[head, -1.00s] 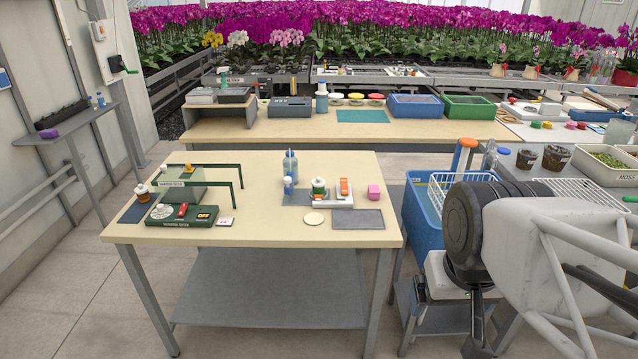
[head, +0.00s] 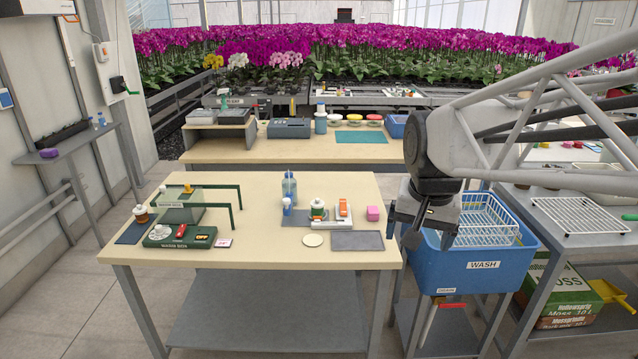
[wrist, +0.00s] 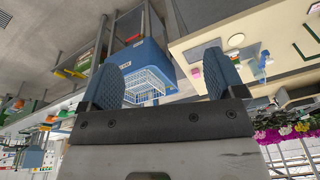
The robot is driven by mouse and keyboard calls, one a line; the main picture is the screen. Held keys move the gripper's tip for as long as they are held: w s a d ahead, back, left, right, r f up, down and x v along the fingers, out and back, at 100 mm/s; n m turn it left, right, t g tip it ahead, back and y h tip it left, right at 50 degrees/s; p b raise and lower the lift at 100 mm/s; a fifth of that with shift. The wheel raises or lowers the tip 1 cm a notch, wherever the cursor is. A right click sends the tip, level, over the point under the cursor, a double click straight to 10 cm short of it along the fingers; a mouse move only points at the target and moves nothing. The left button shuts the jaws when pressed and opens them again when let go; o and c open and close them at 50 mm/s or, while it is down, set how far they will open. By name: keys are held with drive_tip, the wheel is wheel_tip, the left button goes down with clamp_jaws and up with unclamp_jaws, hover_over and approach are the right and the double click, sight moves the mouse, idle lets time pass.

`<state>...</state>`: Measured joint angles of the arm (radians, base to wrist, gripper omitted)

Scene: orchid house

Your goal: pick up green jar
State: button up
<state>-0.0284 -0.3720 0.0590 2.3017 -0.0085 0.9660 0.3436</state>
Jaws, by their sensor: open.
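A small green jar (head: 317,212) with a white lid and an orange mark stands upright on the light wooden table, right of the middle. It stands at the left end of a white tray (head: 330,222), beside an orange-and-white item. My gripper (head: 405,230) is to the right of the jar, beyond the table's right edge and by the blue wash tub. In the wrist view the fingers (wrist: 163,78) are spread apart with nothing between them. The jar is too small to make out surely in the wrist view.
The blue wash tub (head: 482,264) with a white wire rack stands close to my gripper. A green-railed stand (head: 180,244) occupies the table's left.

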drive_tip(key=w+a+m, duration=0.3)
drive_tip(key=w, duration=1.4)
drive_tip(key=m+g, duration=0.2)
drive_tip(key=m, duration=0.9)
hover_over(317, 199)
drive_tip(key=f, duration=2.2)
drive_tip(key=shift+s+d+f, duration=0.1)
drive_tip(key=shift+d+f, duration=0.05)
drive_tip(key=shift+d, duration=0.15)
drive_tip(key=shift+w+a+f, duration=0.15)
drive_tip(key=shift+w+f, duration=0.05)
drive_tip(key=shift+f, duration=0.05)
drive_tip(key=shift+f, duration=1.3)
drive_tip(key=shift+f, duration=0.1)
drive_tip(key=shift+f, duration=2.55)
